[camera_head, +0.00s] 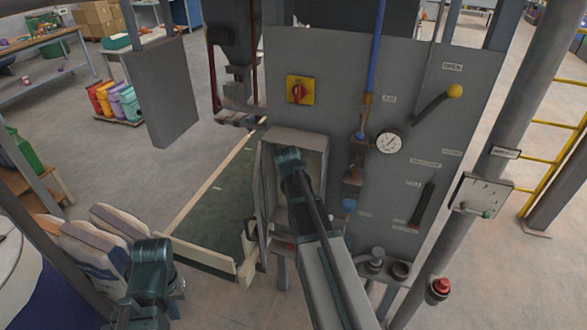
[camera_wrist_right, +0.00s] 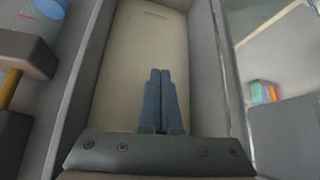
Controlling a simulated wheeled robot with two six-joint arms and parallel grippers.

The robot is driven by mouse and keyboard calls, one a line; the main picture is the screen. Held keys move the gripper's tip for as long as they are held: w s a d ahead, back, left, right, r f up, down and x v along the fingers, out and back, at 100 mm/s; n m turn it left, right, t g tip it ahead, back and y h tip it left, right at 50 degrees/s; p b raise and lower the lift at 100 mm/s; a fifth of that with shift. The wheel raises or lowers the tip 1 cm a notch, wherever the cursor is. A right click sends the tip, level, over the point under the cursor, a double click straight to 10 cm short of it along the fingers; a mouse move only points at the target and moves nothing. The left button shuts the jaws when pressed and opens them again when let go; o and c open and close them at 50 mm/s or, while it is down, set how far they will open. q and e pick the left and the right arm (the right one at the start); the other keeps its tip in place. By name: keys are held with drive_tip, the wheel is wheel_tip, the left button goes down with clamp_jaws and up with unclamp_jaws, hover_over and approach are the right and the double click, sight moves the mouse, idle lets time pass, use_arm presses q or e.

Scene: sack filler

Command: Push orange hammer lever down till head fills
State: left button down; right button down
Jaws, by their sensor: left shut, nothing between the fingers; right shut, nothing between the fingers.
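No clearly orange hammer-shaped lever stands out. A black lever with a yellow-orange ball knob (camera_head: 455,91) slants up to the right on the grey panel (camera_head: 300,60), below an OPEN label. My right gripper (camera_wrist_right: 160,103) is shut and empty in its wrist view, inside the open grey box (camera_head: 312,143) with a pale back wall. In the head view my right arm hides its fingers. My left gripper (camera_head: 150,255) is at the lower left, well away from the panel, in front of the sacks. Its fingertips are hard to make out.
The panel carries a round gauge (camera_head: 389,141), a red-yellow switch (camera_head: 300,89) and a blue hose (camera_head: 375,50). White sacks (camera_head: 95,240) lie at lower left. A red button (camera_head: 440,286) and yellow railing (camera_head: 555,122) are at right. A conveyor (camera_head: 215,205) runs left of the box.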

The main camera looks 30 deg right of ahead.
drive_tip(key=shift+s+a, duration=0.1)
drive_tip(key=shift+s, duration=0.05)
drive_tip(key=p+v, duration=1.1)
drive_tip(key=v, duration=0.3)
drive_tip(key=shift+f, duration=0.1)
idle(1.0)
drive_tip(key=s+a+f+n+g+y+b, duration=0.1)
drive_tip(key=s+a+f+n+g+y, duration=0.2)
drive_tip(key=s+a, duration=0.5)
drive_tip(key=s+a+f+n+g+y, duration=0.15)
drive_tip(key=s+a+n, duration=0.25)
drive_tip(key=a, duration=0.8)
drive_tip(key=s+a+f+n+g+b, duration=0.1)
drive_tip(key=s+a+f+n+b, duration=0.1)
drive_tip(key=a+f+b, duration=0.3)
drive_tip(key=s+a+f+n+h+b, duration=0.1)
drive_tip(key=s+a+f+b, duration=0.2)
drive_tip(key=f+b, duration=0.8)
drive_tip(key=shift+s+a+f+n+g+b, duration=0.4)
drive_tip(key=shift+a+f, duration=0.35)
drive_tip(key=shift+a, duration=0.4)
